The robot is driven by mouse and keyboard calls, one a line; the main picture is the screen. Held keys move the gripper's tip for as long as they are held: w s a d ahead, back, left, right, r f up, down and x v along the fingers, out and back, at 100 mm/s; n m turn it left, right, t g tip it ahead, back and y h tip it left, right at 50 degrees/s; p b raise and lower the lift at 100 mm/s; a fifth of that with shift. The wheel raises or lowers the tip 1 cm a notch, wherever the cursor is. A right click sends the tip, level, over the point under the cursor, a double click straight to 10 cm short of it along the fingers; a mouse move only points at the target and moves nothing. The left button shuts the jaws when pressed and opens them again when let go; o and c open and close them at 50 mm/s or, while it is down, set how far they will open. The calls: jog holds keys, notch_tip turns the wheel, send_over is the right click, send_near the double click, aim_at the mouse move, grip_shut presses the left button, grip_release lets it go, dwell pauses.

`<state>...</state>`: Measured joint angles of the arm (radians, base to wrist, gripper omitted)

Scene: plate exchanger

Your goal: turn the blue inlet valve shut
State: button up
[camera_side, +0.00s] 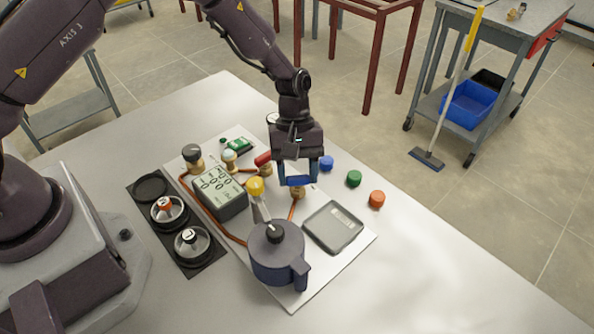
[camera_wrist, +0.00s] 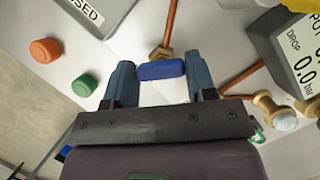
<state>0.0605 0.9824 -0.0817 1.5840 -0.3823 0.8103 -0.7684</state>
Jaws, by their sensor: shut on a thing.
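The blue inlet valve (camera_wrist: 161,70) has a short blue bar handle over a brass body (camera_wrist: 160,53). In the wrist view the handle spans the gap between my two fingers and lies across the line of the copper pipe (camera_wrist: 171,22). My gripper (camera_wrist: 160,78) is shut on the handle, one finger at each end. In the side view my gripper (camera_side: 298,181) points down at the valve, and the brass body (camera_side: 297,193) shows just below the fingers. The fingers mostly hide the handle there.
A dark blue pot (camera_side: 277,265), a grey tray (camera_side: 332,228) and a digital meter (camera_side: 220,193) stand close by on the white board. A red handle (camera_side: 263,158) and a yellow knob (camera_side: 255,187) are to the left. Blue (camera_side: 326,163), green (camera_side: 354,178) and orange (camera_side: 376,198) caps lie right.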

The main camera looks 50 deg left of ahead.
jog(key=m, duration=0.2)
jog(key=m+g+y, duration=0.1)
jog(key=m, duration=0.2)
jog(key=shift+w+m+y, duration=0.1)
jog(key=shift+m+y, duration=0.2)
jog(key=m+y, duration=0.1)
jog(key=m, duration=0.1)
jog(key=m+y, duration=0.1)
jog(key=m, duration=0.2)
jog(key=shift+d+g, duration=0.1)
jog(key=shift+g, duration=0.3)
jog(key=shift+m, duration=0.3)
jog(key=o, duration=0.9)
jog(key=shift+o, duration=0.2)
jog(key=v, duration=1.3)
jog(key=shift+d, duration=0.1)
